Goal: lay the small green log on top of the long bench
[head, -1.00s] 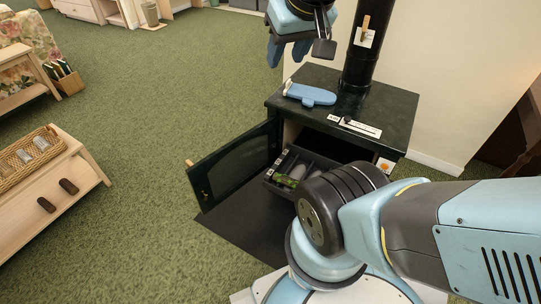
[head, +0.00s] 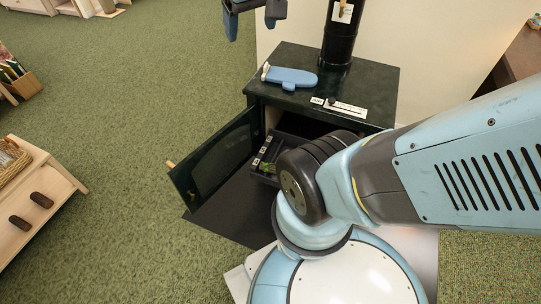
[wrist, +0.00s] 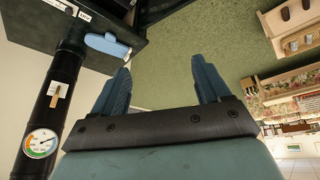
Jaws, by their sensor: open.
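My gripper (head: 253,14) is at the top edge of the head view, above and beyond the stove. In the wrist view its two blue fingers (wrist: 160,80) are spread with nothing between them. A green piece (head: 273,169), which looks like the small green log, lies in the dark tray (head: 264,153) at the open stove; my arm hides part of the tray. A light wooden bench (head: 62,184), possibly the long bench, is cut off at the left edge. It also shows at the upper right in the wrist view (wrist: 274,22).
The black stove (head: 375,82) has its door (head: 215,160) swung open to the left. A blue mitt-like item (head: 291,78) lies on its top, beside the flue pipe (head: 338,38). The bench bears a wicker basket (head: 10,160) and dark oval pieces (head: 41,200). Green carpet between is clear.

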